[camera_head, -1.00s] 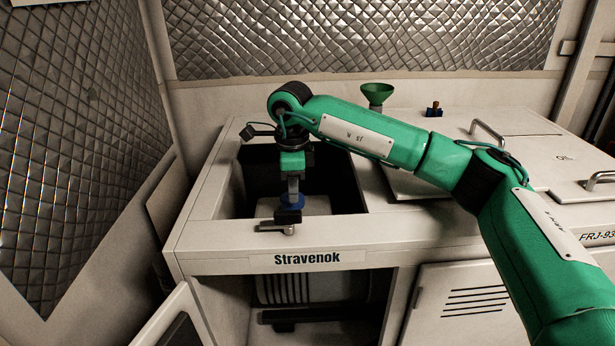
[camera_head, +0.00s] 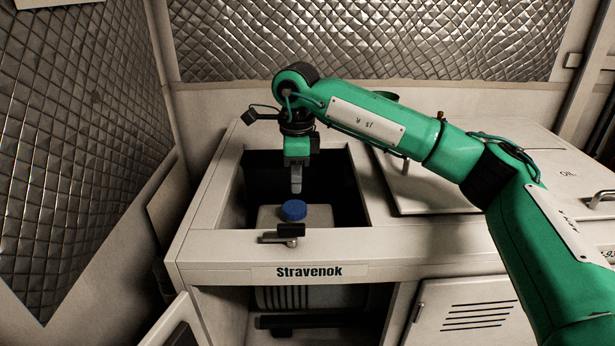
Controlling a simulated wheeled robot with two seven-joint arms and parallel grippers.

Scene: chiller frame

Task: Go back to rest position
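My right arm reaches in from the right across the white Stravenok cabinet (camera_head: 400,240). My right gripper (camera_head: 296,189) points down over the open bay in its top. It is a little above the blue cap (camera_head: 293,210) of a whitish container (camera_head: 318,216) in the bay, with a small gap between fingertips and cap. The fingers overlap from this side, so I cannot tell whether they are open or shut; nothing shows held below them. My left gripper is not in view.
A black-handled latch (camera_head: 290,232) sits on the bay's front edge. A lid with a handle (camera_head: 425,185) lies right of the bay. A quilted metal wall (camera_head: 75,140) stands at left.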

